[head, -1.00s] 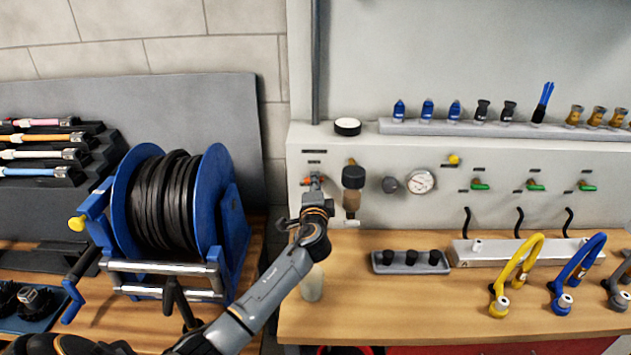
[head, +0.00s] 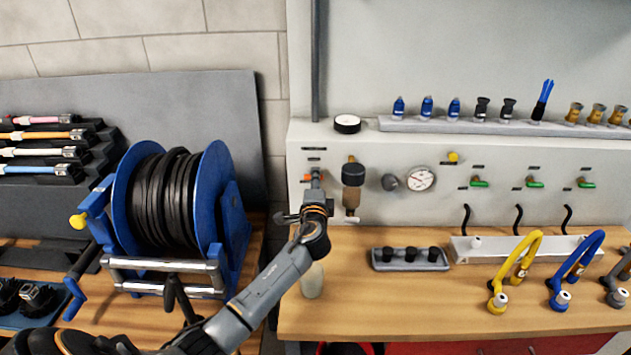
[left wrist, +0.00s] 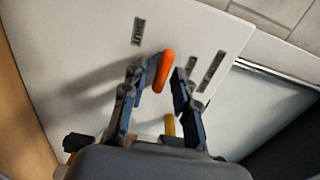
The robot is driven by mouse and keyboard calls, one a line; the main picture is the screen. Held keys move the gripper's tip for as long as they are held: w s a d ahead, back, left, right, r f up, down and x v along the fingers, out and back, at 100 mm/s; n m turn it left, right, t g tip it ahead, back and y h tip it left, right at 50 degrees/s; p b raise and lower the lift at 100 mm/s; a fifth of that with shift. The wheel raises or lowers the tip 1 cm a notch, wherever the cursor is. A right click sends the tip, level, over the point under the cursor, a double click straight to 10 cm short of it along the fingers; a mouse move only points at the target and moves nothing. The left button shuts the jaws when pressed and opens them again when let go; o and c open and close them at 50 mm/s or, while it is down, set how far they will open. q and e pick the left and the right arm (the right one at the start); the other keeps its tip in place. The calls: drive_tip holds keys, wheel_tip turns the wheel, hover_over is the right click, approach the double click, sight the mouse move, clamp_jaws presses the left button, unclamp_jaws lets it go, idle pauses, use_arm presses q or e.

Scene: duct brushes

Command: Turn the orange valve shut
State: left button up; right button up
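The orange valve handle (head: 307,178) is on the pale panel, at the panel's left end. My left gripper (left wrist: 160,78) is open around the handle, with a gap to the right finger. In the head view my left wrist hides most of the valve below the handle. My right gripper is in neither view.
A dark-topped regulator (head: 353,174) and a gauge (head: 420,179) are just right of the valve. A white bottle (head: 312,282) stands below my wrist. A blue hose reel (head: 212,190) stands to the left. The bench front is clear around the black-capped tray (head: 410,267).

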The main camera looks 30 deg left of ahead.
use_arm(q)
drive_tip(key=v, duration=1.2)
drive_tip(key=shift+s+f, duration=0.1)
idle(0.4)
